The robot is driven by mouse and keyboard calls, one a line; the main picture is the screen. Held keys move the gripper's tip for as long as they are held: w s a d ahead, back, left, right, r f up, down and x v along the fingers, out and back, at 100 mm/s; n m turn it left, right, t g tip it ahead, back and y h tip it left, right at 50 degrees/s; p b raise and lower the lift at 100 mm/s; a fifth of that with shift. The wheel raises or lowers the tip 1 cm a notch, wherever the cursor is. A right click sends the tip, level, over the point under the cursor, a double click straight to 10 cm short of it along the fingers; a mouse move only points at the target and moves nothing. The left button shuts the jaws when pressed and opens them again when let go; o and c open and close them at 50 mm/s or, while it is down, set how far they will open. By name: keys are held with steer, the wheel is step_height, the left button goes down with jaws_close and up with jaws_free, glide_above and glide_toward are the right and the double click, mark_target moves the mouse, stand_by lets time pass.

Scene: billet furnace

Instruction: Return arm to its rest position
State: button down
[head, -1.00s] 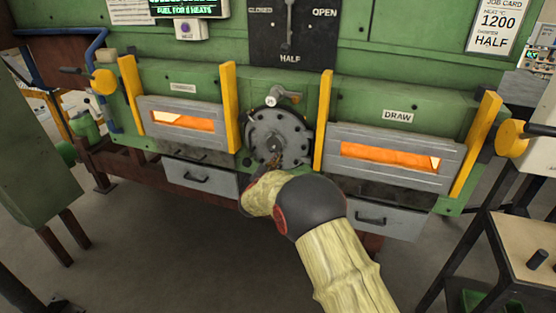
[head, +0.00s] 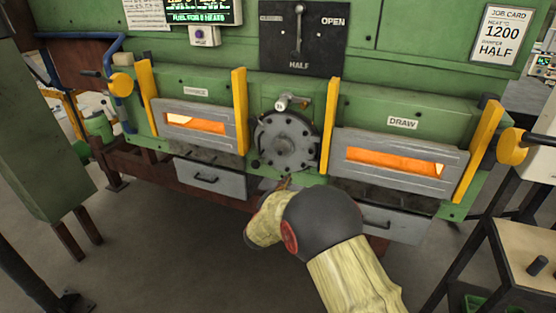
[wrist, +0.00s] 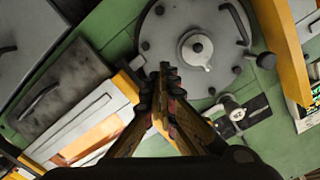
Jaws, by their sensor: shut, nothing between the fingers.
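My gripper (wrist: 165,78) is shut and empty in the wrist view, its dark fingertips together in front of the furnace face. In the head view its tip (head: 285,184) shows small, just below the round grey burner plate (head: 287,141). The plate also shows in the wrist view (wrist: 205,20), beyond the fingertips. I cannot tell the exact gap, but the fingers hold nothing. My arm in its pale sleeve reaches up from the bottom right of the head view, bent at a dark round joint.
The charge door (head: 198,126) and draw door (head: 398,163) glow orange through their slots. Yellow posts (head: 331,122) stand beside them. Grey drawers (head: 210,178) sit below. A damper lever (head: 298,30) is above. A small table (head: 525,250) stands at right. Open floor lies at lower left.

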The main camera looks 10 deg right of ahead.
steer(key=s+a+f+n+g+y, duration=0.3)
steer(key=a+f+n+y, duration=0.2)
steer(key=a+f+y, duration=0.5)
steer(key=s+a+f+n+g, duration=0.1)
steer(key=s+a+n+g, duration=0.3)
steer(key=s, duration=0.6)
steer(key=s+d+r+n+g, duration=0.25)
steer(key=s+r, duration=0.35)
steer(key=s, duration=0.5)
steer(key=s+d+r+n+g+p, duration=0.1)
steer(key=s+d+r, duration=0.4)
steer(key=s, duration=0.6)
steer(key=s+d+r+n+g, duration=0.1)
steer(key=s+d+r, duration=0.1)
steer(key=s+r, duration=0.85)
steer(key=s+d+r+t, duration=0.2)
steer(key=shift+s+r+h+p, duration=0.25)
steer(key=shift+s+h+p, duration=0.1)
steer(key=shift+h, duration=0.05)
